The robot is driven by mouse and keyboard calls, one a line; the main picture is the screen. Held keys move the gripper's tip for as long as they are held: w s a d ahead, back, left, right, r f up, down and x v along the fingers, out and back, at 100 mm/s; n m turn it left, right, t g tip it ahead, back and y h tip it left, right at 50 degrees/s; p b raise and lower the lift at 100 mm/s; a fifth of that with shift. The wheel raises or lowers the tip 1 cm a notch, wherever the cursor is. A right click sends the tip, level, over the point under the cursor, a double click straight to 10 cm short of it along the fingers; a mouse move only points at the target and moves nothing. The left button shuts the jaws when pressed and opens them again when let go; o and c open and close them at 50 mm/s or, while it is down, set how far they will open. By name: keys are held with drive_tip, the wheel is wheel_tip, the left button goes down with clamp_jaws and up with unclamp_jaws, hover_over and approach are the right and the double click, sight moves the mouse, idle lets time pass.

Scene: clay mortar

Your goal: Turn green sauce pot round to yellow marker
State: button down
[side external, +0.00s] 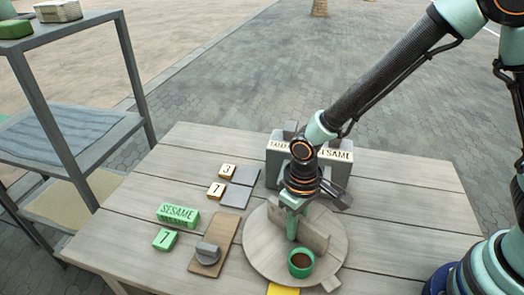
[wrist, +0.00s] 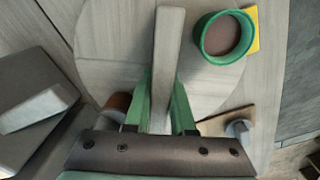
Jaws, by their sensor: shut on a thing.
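The green sauce pot (side external: 301,270) with brown contents stands upright near the front edge of a round wooden turntable (side external: 262,258). It also shows in the wrist view (wrist: 207,50), at the upper right. The yellow marker (side external: 283,290) lies at the turntable's front edge, just left of the pot in the side view. In the wrist view the marker (wrist: 254,30) is close beside the pot. A grey-wood upright bar (side external: 316,239) crosses the turntable. My gripper (side external: 291,232) is shut on this bar, with a green finger on each side of it in the wrist view (wrist: 162,100).
A brown board with a grey knob (side external: 207,252) lies left of the turntable. A grey labelled box (side external: 283,165) stands behind. A small brown round thing (wrist: 118,103) is partly hidden beside my gripper.

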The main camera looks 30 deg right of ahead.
drive_tip(key=shift+m, duration=1.6)
drive_tip(key=c, duration=0.8)
unclamp_jaws()
drive_tip(key=shift+o, duration=0.2)
wheel_tip(320, 180, up, 12)
drive_tip(key=shift+r, duration=0.1)
